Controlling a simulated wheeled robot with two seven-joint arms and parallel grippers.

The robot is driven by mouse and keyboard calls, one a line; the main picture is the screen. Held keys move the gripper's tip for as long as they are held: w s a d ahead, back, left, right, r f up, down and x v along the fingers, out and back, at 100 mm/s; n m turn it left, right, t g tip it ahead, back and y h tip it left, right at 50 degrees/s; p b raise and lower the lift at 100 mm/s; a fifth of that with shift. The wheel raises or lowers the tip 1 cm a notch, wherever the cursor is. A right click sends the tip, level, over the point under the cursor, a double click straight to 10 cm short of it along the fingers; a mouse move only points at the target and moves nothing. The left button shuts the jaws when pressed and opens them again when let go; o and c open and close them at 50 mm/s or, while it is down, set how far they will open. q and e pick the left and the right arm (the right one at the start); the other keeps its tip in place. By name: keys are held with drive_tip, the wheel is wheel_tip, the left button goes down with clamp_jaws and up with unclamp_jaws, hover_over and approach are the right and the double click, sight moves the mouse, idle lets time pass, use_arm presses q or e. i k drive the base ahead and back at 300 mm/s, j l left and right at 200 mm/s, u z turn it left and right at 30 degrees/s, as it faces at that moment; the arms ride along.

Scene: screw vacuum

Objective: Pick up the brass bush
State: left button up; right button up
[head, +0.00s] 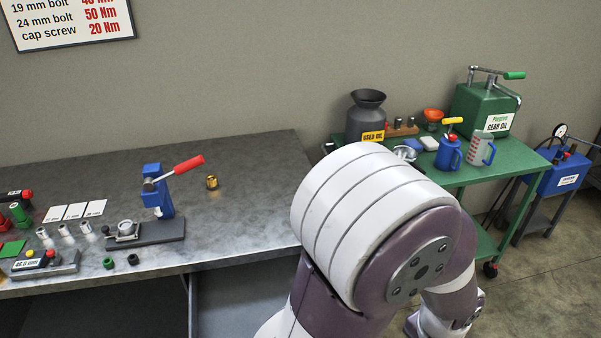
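A small brass bush (212,183) stands on the grey workbench (258,160), just right of a blue press (158,190) with a red lever handle. Nothing touches the bush. One of my arms, white and mauve, fills the lower right of the head view, to the right of the bush and bench. Its gripper is not visible. My other arm and its gripper are also out of the picture.
Sockets, white cards, a gauge block (46,263) and green and red tools crowd the bench's left. Bench around the bush is bare. A green cart (490,172) with an oil can (487,112), jugs and a dark used-oil container (367,118) stands right. A blue unit (563,175) is beyond.

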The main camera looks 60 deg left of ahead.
sight(213, 183)
drive_tip(key=i+u, duration=0.25)
drive_tip(key=i, duration=0.2)
drive_tip(key=i+l+u, duration=0.15)
drive_tip(key=i+u, duration=0.15)
drive_tip(key=i, duration=0.15)
drive_tip(key=i+l+u, duration=0.25)
drive_tip(key=i, duration=0.2)
drive_tip(key=i+j+u, duration=0.25)
drive_tip(key=u, duration=0.2)
drive_tip(key=i+j+u, duration=0.1)
drive_tip(key=i+u, duration=0.55)
drive_tip(key=u, duration=0.2)
drive_tip(key=i+u, duration=0.3)
drive_tip(key=u, duration=0.15)
drive_tip(key=i+l+u, duration=0.25)
drive_tip(key=u, duration=0.2)
drive_tip(key=i, duration=0.05)
